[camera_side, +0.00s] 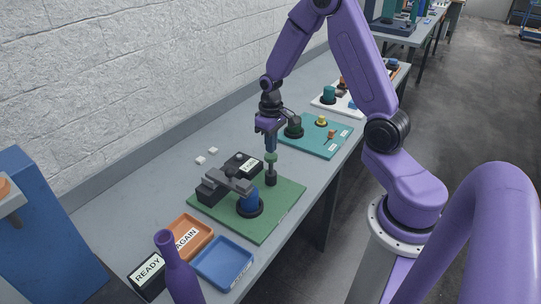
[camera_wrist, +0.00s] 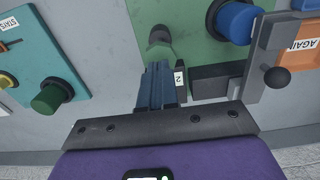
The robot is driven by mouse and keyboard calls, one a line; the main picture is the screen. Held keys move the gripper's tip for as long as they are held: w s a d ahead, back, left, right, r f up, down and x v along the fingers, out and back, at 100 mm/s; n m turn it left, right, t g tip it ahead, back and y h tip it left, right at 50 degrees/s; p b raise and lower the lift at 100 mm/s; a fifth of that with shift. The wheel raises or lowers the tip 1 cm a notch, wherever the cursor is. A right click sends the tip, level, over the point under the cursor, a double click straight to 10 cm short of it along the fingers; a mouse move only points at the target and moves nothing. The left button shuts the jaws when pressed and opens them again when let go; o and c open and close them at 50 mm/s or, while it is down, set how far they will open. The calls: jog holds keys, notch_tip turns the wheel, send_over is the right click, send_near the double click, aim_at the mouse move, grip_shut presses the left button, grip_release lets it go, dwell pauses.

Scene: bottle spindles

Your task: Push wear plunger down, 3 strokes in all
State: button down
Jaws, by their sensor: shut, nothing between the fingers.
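My gripper (camera_side: 271,148) is shut and empty, pointing down right over the cap. In the wrist view its fingertips (camera_wrist: 158,68) overlap the post's near end; I cannot tell whether they touch. A white tag marked "2" (camera_wrist: 179,79) shows partly beside the fingers.
The green board also carries a blue cylinder (camera_side: 249,202), a grey lever piece (camera_side: 229,181) and a dark labelled box (camera_side: 245,165). A teal board (camera_side: 312,146) lies behind.

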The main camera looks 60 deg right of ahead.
aim_at(271, 156)
jog(key=shift+f, duration=2.8)
jog(key=shift+r, duration=2.85)
jog(key=shift+r, duration=2.5)
